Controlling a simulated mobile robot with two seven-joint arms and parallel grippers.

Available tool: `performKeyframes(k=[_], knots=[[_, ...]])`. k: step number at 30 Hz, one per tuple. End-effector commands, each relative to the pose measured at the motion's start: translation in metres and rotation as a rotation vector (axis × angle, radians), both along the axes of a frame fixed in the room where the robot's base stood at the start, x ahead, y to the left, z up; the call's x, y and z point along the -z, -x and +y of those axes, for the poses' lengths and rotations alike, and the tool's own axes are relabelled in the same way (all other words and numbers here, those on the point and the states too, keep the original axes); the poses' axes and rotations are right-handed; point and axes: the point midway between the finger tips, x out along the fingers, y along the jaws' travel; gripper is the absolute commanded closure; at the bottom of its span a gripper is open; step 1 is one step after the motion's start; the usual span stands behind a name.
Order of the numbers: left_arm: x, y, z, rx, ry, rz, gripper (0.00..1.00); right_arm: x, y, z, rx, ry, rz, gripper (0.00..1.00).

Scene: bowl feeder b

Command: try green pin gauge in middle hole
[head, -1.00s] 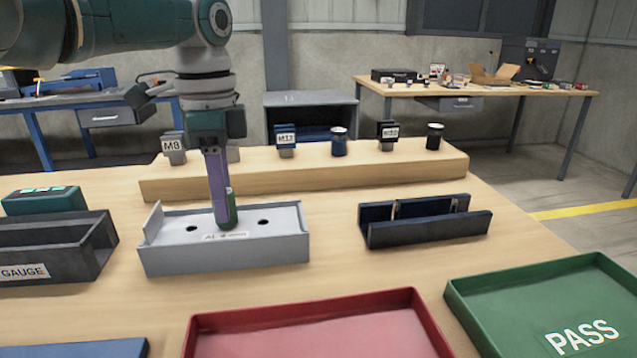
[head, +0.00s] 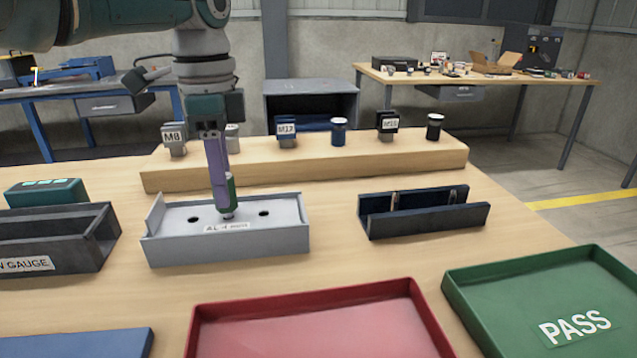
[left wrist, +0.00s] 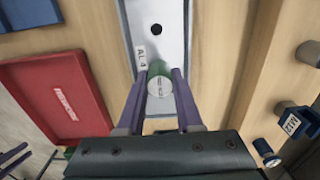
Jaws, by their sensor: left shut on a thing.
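My left gripper (head: 222,198) is shut on the green pin gauge (head: 231,190) and holds it upright over the middle of the grey block (head: 240,240). A short silver tip shows below the green body, right at the middle hole, which it hides. I cannot tell whether the tip is in the hole or just above it. The left hole (head: 193,221) and right hole (head: 264,213) are empty. In the left wrist view the gauge's round pale end (left wrist: 160,87) sits between the fingers (left wrist: 160,78).
A red tray (head: 310,300) and a green PASS tray (head: 500,290) lie in front. A dark gauge box (head: 60,245) stands left, a dark slotted holder (head: 425,222) right. A wooden rack (head: 310,166) with several labelled gauges runs behind.

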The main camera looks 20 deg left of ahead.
Motion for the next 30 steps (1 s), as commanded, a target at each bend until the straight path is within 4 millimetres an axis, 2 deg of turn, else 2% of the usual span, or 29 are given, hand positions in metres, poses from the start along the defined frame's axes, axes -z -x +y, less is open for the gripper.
performKeyframes(k=[1, 19, 30], knots=[[-0.006, 0.0, 0.0, 0.001, 0.0, 0.0, 1.0, -0.006, 0.0, 0.0, 0.0, 0.0, 0.0, 0.5], [-0.039, 0.0, 0.0, 0.001, 0.0, 0.0, 1.0, -0.038, 0.0, 0.0, 0.0, 0.0, 0.0, 0.5], [-0.04, 0.0, 0.0, 0.001, 0.0, 0.0, 1.0, -0.039, 0.0, 0.0, 0.0, 0.0, 0.0, 0.5]])
